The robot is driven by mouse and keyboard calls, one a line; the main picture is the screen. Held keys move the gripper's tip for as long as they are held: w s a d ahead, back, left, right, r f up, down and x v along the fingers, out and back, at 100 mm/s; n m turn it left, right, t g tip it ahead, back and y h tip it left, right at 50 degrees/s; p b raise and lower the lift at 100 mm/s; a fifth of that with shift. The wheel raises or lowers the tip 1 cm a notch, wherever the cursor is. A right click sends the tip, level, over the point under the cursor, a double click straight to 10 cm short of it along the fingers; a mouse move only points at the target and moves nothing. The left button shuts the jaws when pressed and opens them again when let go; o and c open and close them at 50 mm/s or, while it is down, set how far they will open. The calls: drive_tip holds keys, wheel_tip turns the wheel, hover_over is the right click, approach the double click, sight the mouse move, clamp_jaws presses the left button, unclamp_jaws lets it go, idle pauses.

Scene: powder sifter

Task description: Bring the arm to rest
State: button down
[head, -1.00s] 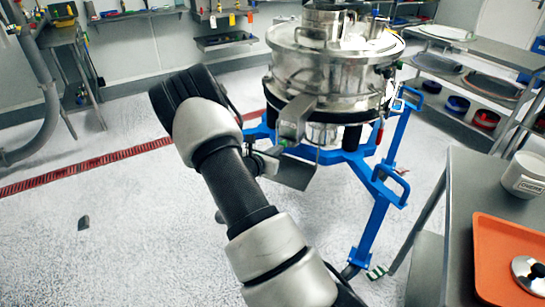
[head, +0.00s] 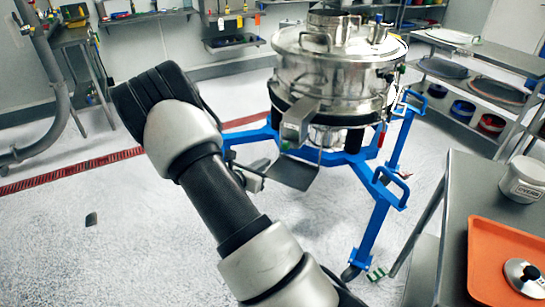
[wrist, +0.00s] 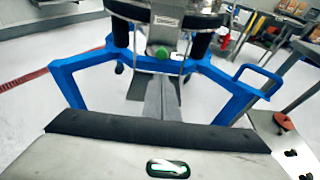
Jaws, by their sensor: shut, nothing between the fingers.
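My arm (head: 215,190) reaches up and left across the middle of the head view, bent at its dark elbow. My gripper (head: 249,179) is mostly hidden behind it, with a small part showing in front of the sifter's frame. In the wrist view my gripper (wrist: 160,126) fills the lower edge as a pale body with a black bar and a green light. It is shut and empty. The steel powder sifter (head: 340,68) stands beyond it on a blue frame (head: 367,225). The frame also shows in the wrist view (wrist: 68,80), with a visible gap from my gripper.
A grey table (head: 462,190) at the right holds a white tub (head: 523,180) and an orange tray (head: 490,262) with a round steel lid (head: 524,274). Shelving (head: 470,92) stands behind it.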

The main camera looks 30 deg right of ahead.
drive_tip(key=s+a+r+m+g+y, duration=0.2)
drive_tip(key=s+r+m+g, duration=0.1)
drive_tip(key=s+r+m, duration=0.5)
drive_tip(key=s+a+r+m+g+y, duration=0.2)
drive_tip(key=s+a+r+m+g, duration=0.1)
drive_tip(key=s+r+m, duration=0.5)
drive_tip(key=s+a+r+m+t+y, duration=0.2)
drive_tip(key=s+a+r+m+y, duration=0.3)
drive_tip(key=a, duration=0.4)
drive_tip(key=s+a+r+m+t+y, duration=0.3)
drive_tip(key=s+a+r+y, duration=0.15)
drive_tip(key=s+a, duration=0.4)
wheel_tip(320, 180, up, 18)
drive_tip(key=p, duration=1.8)
drive_tip(key=shift+w+r+h, duration=0.15)
drive_tip(key=shift+w+h, duration=0.2)
drive_tip(key=shift+h, duration=0.1)
